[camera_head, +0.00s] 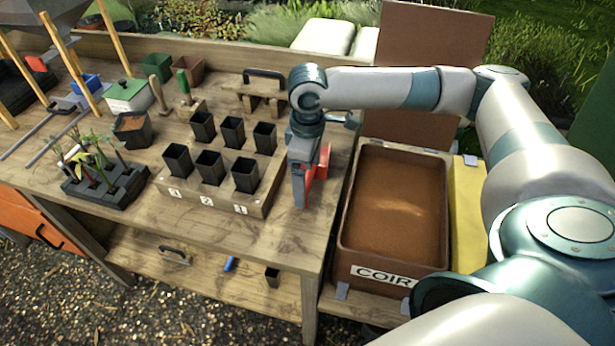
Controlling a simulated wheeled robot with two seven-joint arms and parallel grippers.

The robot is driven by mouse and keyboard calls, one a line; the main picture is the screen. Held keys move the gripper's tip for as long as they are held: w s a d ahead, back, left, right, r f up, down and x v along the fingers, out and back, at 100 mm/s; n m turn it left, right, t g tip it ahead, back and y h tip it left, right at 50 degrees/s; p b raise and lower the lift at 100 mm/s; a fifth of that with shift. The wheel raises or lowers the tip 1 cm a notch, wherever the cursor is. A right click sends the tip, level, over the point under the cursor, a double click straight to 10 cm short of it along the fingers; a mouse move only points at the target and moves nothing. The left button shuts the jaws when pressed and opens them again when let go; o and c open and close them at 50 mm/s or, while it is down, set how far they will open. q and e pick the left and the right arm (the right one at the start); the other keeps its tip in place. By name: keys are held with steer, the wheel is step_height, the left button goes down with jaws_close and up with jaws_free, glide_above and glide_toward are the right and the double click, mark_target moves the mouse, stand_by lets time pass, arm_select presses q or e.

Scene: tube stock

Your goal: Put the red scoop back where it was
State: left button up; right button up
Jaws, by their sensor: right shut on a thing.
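The red scoop (321,163) is at my right gripper (303,190), near the right end of the wooden bench. The gripper is shut on it, pointing down beside the right end of the numbered pot rack. Most of the scoop is hidden behind the gripper, so its shape is not clear. I cannot tell whether it touches the bench top. My left gripper is not in view.
The rack (226,196) holds several black pots. Right of the bench stands the open COIR bin (343,252), with brown fill. A seedling tray (113,190), a green-lidded box (128,94) and a small red thing (36,63) are further left. The bench front is bare.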

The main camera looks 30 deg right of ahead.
steer(key=shift+f, duration=0.65)
steer(key=o, duration=1.1)
steer(key=shift+f, duration=0.1)
steer(key=shift+r, duration=0.6)
step_height(320, 180, up, 11)
steer(key=shift+r+b, duration=0.1)
steer(key=shift+b, duration=0.65)
steer(key=shift+s, duration=0.1)
